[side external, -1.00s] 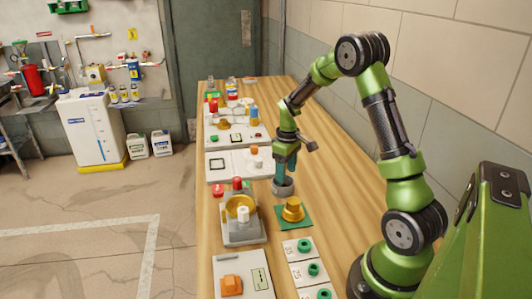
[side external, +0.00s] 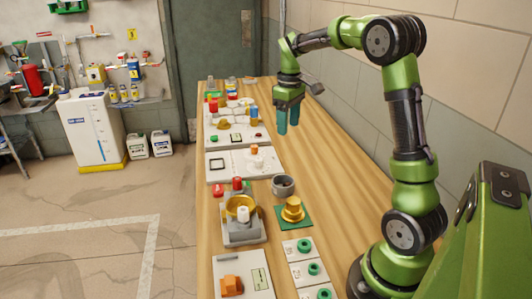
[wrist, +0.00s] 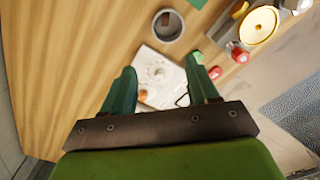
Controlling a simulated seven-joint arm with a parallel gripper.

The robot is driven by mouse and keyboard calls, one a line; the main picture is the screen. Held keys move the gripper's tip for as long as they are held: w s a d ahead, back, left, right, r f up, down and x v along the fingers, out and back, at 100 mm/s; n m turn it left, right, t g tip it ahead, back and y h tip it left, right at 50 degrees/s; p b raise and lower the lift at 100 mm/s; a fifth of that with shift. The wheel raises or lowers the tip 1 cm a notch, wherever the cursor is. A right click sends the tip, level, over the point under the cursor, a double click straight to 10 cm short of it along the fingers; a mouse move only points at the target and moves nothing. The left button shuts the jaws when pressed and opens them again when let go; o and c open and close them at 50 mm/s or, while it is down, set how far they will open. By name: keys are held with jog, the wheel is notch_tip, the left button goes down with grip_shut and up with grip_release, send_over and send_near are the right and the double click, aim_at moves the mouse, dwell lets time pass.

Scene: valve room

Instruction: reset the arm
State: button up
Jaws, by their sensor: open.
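My gripper (side external: 288,118) is open and empty, raised above the wooden table (side external: 330,165) in the side view. Its two teal fingers point down, and they also show apart in the wrist view (wrist: 165,88). A grey cup (side external: 283,186) stands on the table below and nearer the camera, apart from the fingers. In the wrist view the cup (wrist: 167,25) lies beyond the fingertips, with something reddish-brown inside it.
A yellow-gold knob on a green square (side external: 292,210) is beside a grey valve unit with a gold ring (side external: 240,208). A white panel (side external: 232,165) and more panels line the table's left side. White cards with green rings (side external: 304,248) lie in front. The table's right side is clear.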

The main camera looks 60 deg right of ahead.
jog(key=shift+r, duration=0.4)
jog(key=s+a+r+m+t, duration=0.1)
jog(key=s+a, duration=0.3)
jog(key=a, duration=0.4)
jog(key=s+a+r+m+t+y, duration=0.1)
jog(key=s+a+t, duration=0.2)
jog(key=s+a, duration=0.2)
jog(key=s+a+r+m+t+y, duration=0.1)
jog(key=s+a+m+t, duration=0.1)
jog(key=a, duration=0.8)
jog(key=s+t, duration=0.1)
jog(key=s, duration=0.1)
jog(key=shift+s+a, duration=0.35)
jog(key=shift+a, duration=0.05)
